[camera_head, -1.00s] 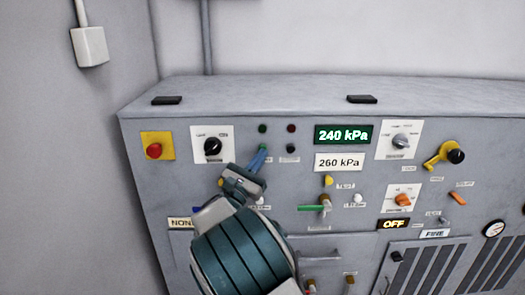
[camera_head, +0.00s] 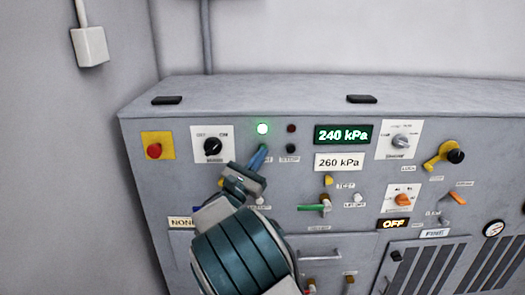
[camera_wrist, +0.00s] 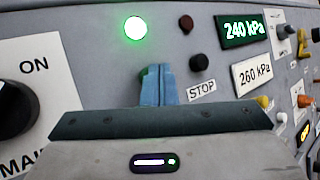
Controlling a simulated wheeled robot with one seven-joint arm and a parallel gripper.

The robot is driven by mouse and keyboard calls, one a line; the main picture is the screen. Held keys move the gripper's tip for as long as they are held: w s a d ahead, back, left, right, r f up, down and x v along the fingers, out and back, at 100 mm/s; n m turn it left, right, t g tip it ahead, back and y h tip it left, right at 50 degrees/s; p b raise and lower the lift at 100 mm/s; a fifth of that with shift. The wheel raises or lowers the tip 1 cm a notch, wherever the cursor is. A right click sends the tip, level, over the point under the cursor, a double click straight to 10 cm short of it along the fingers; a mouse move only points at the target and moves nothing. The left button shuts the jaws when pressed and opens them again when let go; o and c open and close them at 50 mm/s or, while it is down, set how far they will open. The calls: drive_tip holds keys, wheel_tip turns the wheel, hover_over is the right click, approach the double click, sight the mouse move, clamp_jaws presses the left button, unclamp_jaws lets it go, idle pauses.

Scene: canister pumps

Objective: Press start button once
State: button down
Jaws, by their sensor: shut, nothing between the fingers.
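My gripper (camera_head: 260,157) is shut and empty, its blue fingertips at the panel face just below the lit green lamp (camera_head: 263,129). In the wrist view the fingertips (camera_wrist: 158,84) cover most of the start button; a sliver of green (camera_wrist: 142,73) shows at their left edge. I cannot tell whether the tips still touch the button. The green lamp (camera_wrist: 135,29) glows brightly above them. The black stop button (camera_head: 290,148) with its STOP label (camera_wrist: 202,91) lies just right of the fingertips, apart from them.
A black main knob (camera_head: 212,146) and a red button on a yellow plate (camera_head: 154,151) lie left of my gripper. A dark red lamp (camera_head: 291,128) is off. Right are the 240 kPa display (camera_head: 343,134), the 260 kPa plate (camera_head: 339,162) and several protruding levers and knobs.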

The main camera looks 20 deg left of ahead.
drive_tip(key=shift+s, duration=0.15)
drive_tip(key=shift+s+d, duration=0.3)
drive_tip(key=shift+s, duration=0.4)
drive_tip(key=shift+s+d, duration=0.25)
drive_tip(key=shift+s, duration=0.55)
drive_tip(key=shift+s+d, duration=0.3)
drive_tip(key=shift+s, duration=0.5)
drive_tip(key=shift+s+d, duration=0.25)
drive_tip(key=shift+s, duration=0.55)
